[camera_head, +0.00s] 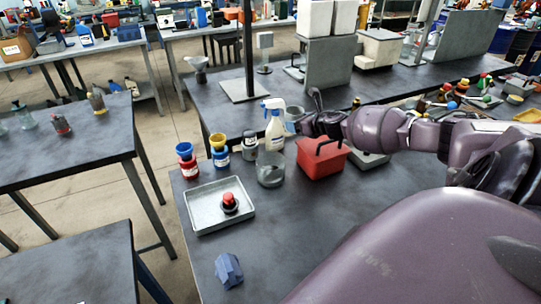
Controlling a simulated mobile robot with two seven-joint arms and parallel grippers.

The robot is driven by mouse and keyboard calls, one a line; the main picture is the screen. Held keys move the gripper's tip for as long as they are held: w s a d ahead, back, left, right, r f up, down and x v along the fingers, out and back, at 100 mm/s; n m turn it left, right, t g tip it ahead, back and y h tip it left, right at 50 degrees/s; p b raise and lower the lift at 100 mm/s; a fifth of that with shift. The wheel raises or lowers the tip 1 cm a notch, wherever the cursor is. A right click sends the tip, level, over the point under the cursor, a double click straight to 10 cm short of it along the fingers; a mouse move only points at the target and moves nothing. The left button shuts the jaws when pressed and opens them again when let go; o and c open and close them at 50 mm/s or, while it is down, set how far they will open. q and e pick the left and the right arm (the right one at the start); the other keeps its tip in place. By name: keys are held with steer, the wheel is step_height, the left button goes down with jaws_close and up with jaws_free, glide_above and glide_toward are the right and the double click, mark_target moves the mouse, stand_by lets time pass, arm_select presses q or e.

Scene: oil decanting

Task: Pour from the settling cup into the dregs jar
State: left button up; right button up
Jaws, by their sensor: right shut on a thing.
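A grey, see-through cup (292,116), which looks like the settling cup, is at the tips of my right gripper (304,122). The gripper comes in from the right and is shut on it; its fingers are small and dark here. The cup looks about upright, and its contents cannot be made out. A clear glass jar (270,172), probably the dregs jar, stands on the dark table below and left of the cup, apart from it. My left gripper is not in view.
A white spray bottle (274,132) stands close left of the cup. A red toolbox (322,158) is right of the jar. Small bottles with yellow (218,142) and blue (184,148) tops stand left.

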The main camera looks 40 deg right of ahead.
steer(key=shift+a, duration=0.1)
steer(key=shift+s+a+f+n+h, duration=0.15)
steer(key=shift+a+f+n+h, duration=0.6)
steer(key=shift+a+n, duration=0.3)
arm_select(q)
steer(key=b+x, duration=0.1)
steer(key=b, duration=0.1)
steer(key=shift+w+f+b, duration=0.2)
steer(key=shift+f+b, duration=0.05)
steer(key=shift+b, duration=0.15)
arm_select(e)
steer(key=a+f+n+t+h, duration=0.1)
steer(key=n, duration=0.1)
steer(key=a+f+n+t+h, duration=0.1)
steer(key=n, duration=0.2)
steer(key=shift+s+a+f+h, duration=0.15)
steer(key=shift+a+h, duration=0.1)
steer(key=shift+a, duration=0.15)
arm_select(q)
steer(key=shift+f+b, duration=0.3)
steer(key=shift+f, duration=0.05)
arm_select(e)
steer(key=shift+r+n, duration=0.2)
steer(key=shift+n, duration=0.05)
